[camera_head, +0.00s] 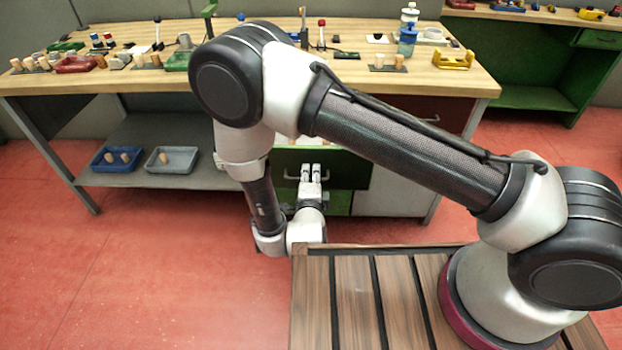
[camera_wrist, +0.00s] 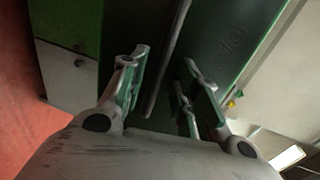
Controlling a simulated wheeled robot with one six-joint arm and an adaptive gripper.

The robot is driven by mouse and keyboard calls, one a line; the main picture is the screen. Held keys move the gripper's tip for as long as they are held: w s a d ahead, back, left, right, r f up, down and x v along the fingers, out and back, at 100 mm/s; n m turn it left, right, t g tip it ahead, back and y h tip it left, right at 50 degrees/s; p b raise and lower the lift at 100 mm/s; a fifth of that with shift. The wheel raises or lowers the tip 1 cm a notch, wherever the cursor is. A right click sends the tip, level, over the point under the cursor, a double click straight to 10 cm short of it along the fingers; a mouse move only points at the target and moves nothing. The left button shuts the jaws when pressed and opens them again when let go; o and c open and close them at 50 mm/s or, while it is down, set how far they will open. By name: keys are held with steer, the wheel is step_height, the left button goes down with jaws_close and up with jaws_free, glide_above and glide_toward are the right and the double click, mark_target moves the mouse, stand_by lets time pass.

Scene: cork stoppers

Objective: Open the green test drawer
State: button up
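The green drawer (camera_head: 347,172) is a dark green front under the workbench, partly hidden behind my arm. Small pale things show just above its top edge, but I cannot tell how far the drawer stands out. My gripper (camera_head: 310,168) is in front of this face with its fingers apart. In the wrist view the dark green front (camera_wrist: 235,30) fills the upper middle. A grey bar handle (camera_wrist: 165,65) runs slantwise between the two open fingers of my gripper (camera_wrist: 165,62). The fingers stand on either side of the bar, and I see no clear contact.
The workbench (camera_head: 130,80) carries corks, trays and bottles. A blue tray (camera_head: 103,166) and a grey tray (camera_head: 153,168) sit on the lower shelf. A pale cabinet side (camera_head: 390,203) stands to the right. Red floor is clear at left.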

mark_target(311, 154)
step_height(311, 154, up, 3)
steer(key=shift+w+a+r, duration=0.1)
steer(key=shift+w, duration=0.05)
steer(key=o, duration=1.1)
steer(key=r, duration=0.3)
steer(key=shift+w+r, duration=0.1)
steer(key=shift+w, duration=0.1)
steer(key=shift+c, duration=0.2)
steer(key=r, duration=0.3)
steer(key=shift+s+r, duration=0.15)
steer(key=shift+s, duration=0.25)
steer(key=shift+c, duration=0.3)
steer(key=c, duration=1)
